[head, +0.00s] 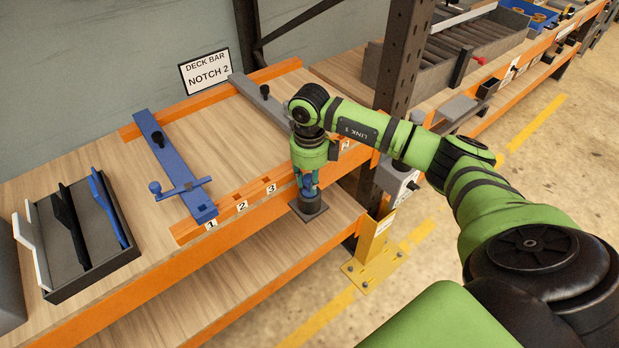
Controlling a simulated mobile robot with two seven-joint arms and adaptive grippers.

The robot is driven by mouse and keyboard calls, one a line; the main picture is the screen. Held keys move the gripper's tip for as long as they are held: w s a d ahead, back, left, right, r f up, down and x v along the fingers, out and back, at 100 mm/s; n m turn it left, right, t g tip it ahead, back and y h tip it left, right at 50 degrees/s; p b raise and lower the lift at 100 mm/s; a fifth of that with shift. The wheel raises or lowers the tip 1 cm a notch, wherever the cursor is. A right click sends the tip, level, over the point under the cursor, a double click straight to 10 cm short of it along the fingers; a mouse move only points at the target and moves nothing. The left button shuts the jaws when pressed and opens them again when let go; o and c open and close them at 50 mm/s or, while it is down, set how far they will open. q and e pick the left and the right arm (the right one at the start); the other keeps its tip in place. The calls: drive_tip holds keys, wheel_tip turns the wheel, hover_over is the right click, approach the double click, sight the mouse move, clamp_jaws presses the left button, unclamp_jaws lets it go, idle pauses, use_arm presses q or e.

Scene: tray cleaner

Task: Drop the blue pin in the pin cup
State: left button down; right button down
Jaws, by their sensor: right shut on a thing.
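My right gripper (307,186) comes down from my green arm, pointing straight down just in front of the orange shelf edge. It is shut on the blue pin (308,184), of which only a little blue shows between the fingers. Directly below is the pin cup (310,206), a small dark grey cylinder on a flat dark plate. The fingertips are right at the cup's top. I cannot tell how far the pin's lower end is inside it. My left gripper is not in view.
A blue bar (170,165) with a cross handle lies on the wooden deck by notch 1. A grey bar (258,103) lies further right. A dark tray (105,262) with upright plates stands at left. A dark post (405,75) rises behind my arm.

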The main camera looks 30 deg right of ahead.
drive_tip(key=c, duration=0.9)
unclamp_jaws()
wheel_tip(320, 180, up, 12)
